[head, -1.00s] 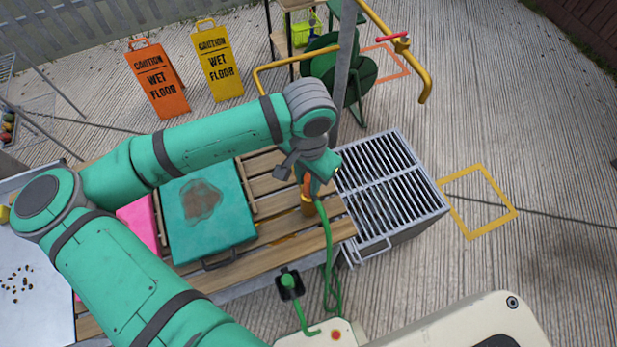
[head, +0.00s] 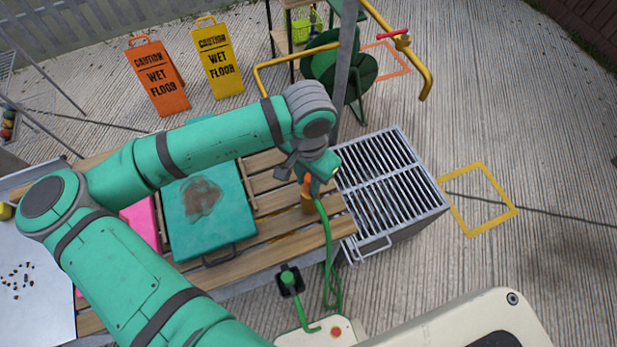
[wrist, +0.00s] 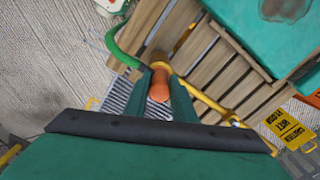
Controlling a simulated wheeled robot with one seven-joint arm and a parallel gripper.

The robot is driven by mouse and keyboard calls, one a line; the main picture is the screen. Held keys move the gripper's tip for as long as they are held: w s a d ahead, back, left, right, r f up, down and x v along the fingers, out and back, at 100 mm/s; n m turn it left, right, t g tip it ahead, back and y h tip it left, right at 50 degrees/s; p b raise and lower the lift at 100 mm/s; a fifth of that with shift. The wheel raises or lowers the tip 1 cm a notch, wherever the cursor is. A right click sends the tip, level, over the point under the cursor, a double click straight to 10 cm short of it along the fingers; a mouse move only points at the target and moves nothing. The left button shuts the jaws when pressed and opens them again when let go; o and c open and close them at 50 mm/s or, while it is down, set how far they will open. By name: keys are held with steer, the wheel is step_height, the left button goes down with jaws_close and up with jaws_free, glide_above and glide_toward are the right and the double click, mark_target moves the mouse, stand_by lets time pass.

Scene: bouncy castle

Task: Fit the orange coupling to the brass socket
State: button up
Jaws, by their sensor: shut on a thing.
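The orange coupling (head: 306,184) is between the fingers of my gripper (head: 314,182), which is shut on it. In the wrist view the rounded orange coupling (wrist: 159,86) shows between the two green fingers. The brass socket (head: 308,204) stands at the right end of the slatted wooden bench, just below the coupling in the head view. It also shows in the wrist view (wrist: 156,58), close beyond the coupling and partly hidden by it. I cannot tell whether they touch or how far they are joined. A green hose (head: 327,235) hangs down beside the socket from the gripper area.
The wooden bench (head: 270,249) carries a teal stained case (head: 225,225) and a pink item (head: 141,222). A metal grate (head: 385,180) adjoins its right end. A grey post and yellow pipe (head: 420,75) stand behind. Caution signs (head: 158,85) are farther back.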

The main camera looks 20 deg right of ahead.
steer(key=o, duration=1.1)
steer(key=shift+c, duration=0.2)
step_height(320, 180, up, 11)
steer(key=shift+f, duration=0.1)
